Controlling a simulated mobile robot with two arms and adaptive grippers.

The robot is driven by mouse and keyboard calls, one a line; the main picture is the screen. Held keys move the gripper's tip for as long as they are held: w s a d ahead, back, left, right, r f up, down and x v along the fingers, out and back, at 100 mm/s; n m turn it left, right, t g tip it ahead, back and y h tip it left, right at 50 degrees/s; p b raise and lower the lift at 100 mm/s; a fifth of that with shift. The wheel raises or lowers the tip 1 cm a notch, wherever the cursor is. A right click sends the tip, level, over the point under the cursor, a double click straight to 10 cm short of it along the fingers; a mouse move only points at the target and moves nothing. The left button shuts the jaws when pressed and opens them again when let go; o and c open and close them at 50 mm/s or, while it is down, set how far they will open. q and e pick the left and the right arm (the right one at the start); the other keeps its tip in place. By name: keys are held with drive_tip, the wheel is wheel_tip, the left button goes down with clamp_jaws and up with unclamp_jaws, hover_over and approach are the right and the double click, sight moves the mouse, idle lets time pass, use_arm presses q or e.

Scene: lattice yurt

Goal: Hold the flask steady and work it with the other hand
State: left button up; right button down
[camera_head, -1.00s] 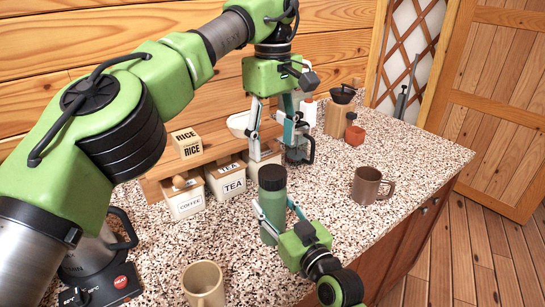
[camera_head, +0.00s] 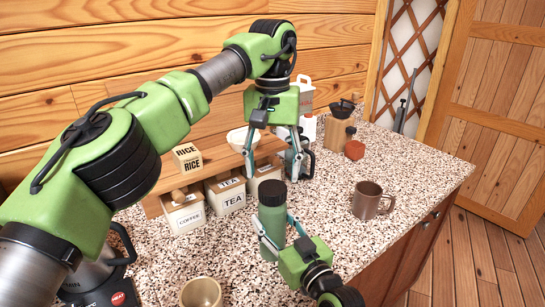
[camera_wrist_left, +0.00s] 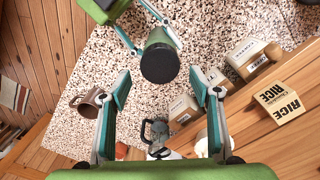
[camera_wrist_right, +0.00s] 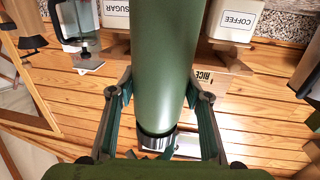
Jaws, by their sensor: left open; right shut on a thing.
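The green flask (camera_head: 272,220) stands upright on the speckled counter, with a dark lid (camera_head: 272,191) on top. My right gripper (camera_head: 273,232) is shut around its body from the front; the right wrist view shows the flask (camera_wrist_right: 165,60) between the fingers. My left gripper (camera_head: 272,176) is open and empty, pointing down just above the lid. In the left wrist view the lid (camera_wrist_left: 160,63) lies between and slightly beyond the open fingertips (camera_wrist_left: 160,80), apart from them.
A brown mug (camera_head: 370,199) stands right of the flask, a tan cup (camera_head: 201,293) at the front. Coffee (camera_head: 185,214) and tea (camera_head: 228,196) canisters sit behind, under a wooden shelf with a rice box (camera_head: 187,157). The counter (camera_head: 335,215) between flask and brown mug is clear.

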sight(272, 187)
use_arm(q)
drive_tip(key=shift+f, duration=2.6)
